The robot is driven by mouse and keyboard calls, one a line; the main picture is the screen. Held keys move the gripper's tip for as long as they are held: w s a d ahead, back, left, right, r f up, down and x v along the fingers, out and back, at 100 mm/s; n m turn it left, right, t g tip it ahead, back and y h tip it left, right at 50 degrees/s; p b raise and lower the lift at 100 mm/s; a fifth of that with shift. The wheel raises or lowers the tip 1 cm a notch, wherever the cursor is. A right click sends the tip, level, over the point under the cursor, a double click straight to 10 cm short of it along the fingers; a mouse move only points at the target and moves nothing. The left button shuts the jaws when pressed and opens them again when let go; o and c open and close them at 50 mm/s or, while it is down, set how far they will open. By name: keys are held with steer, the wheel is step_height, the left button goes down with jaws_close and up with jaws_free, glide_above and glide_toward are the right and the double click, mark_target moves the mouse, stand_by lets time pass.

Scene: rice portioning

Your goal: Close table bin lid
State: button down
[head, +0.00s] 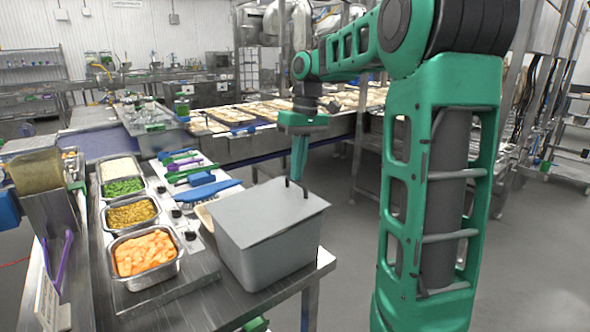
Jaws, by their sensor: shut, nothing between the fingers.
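The grey table bin (268,262) stands at the right front corner of the steel table. Its flat grey lid (262,215) lies over the top, and I see no opening from this side.
Steel pans of orange pieces (146,253), brown food (131,213) and green food (122,187) stand left of the bin. Coloured utensils (190,170) lie behind it. A conveyor with trays (262,108) runs behind. The floor right of the table is clear.

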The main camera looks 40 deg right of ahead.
steer(key=shift+s+d+f, duration=0.1)
steer(key=shift+d+f, duration=0.05)
steer(key=shift+f, duration=0.4)
steer(key=shift+d+f, duration=0.15)
steer(key=shift+f, duration=0.4)
step_height(320, 180, up, 14)
steer(key=d, duration=0.3)
steer(key=shift+w, duration=0.2)
steer(key=shift+a, duration=0.1)
